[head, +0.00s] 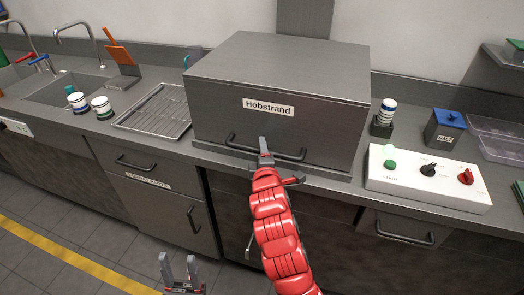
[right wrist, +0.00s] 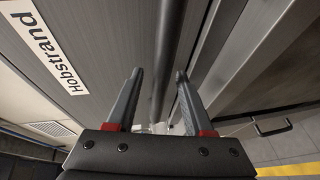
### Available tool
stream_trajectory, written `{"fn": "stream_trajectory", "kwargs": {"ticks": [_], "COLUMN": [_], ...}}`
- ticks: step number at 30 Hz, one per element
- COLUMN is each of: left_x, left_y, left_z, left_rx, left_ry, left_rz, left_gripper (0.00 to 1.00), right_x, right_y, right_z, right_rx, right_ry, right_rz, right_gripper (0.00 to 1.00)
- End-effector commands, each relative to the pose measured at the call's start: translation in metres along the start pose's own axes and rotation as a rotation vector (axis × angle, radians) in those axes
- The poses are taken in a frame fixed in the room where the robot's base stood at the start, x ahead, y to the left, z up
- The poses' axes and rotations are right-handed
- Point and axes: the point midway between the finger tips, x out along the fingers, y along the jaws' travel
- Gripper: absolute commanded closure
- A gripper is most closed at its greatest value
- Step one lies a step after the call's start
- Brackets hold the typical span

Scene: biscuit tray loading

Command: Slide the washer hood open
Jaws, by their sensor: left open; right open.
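The washer hood (head: 275,90) is a big grey box labelled "Hobstrand" on the counter, and it looks down on its base. Its dark bar handle (head: 292,156) runs along the lower front; the bar also shows in the right wrist view (right wrist: 169,35). My right gripper (head: 265,158) is at the middle of the handle. In the right wrist view my right gripper (right wrist: 159,72) is open, with the bar running between its two fingers and gaps beside it. My left gripper (head: 179,262) is open and empty, low in front of the cabinets, away from the hood.
A wire rack (head: 157,110) and two striped cups stand left of the hood. To its right are a striped cup stack (head: 384,117), a blue-lidded salt box (head: 445,128) and a white control panel (head: 425,178) with a green button and knobs. Cabinets with handles lie below.

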Motion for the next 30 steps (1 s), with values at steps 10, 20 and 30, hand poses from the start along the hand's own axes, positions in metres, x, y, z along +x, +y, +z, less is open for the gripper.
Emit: {"fn": "stream_trajectory", "kwargs": {"ticks": [10, 20, 30], "left_x": [-0.0001, -0.0001, -0.0002], "left_y": [0.0000, 0.0000, 0.0000], "left_z": [0.0000, 0.0000, 0.0001], "left_rx": [0.000, 0.000, 0.000], "left_ry": [0.000, 0.000, 0.000], "left_rz": [0.000, 0.000, 0.000], "left_gripper": [0.50, 0.50, 0.50], "right_x": [-0.0002, -0.0002, -0.0002], "right_y": [-0.0005, -0.0009, -0.0013], "right_z": [0.0001, 0.0001, 0.0000], "right_rx": [0.000, 0.000, 0.000], "right_ry": [0.000, 0.000, 0.000], "right_rz": [0.000, -0.001, -0.002], "right_gripper": [0.84, 1.00, 1.00]}}
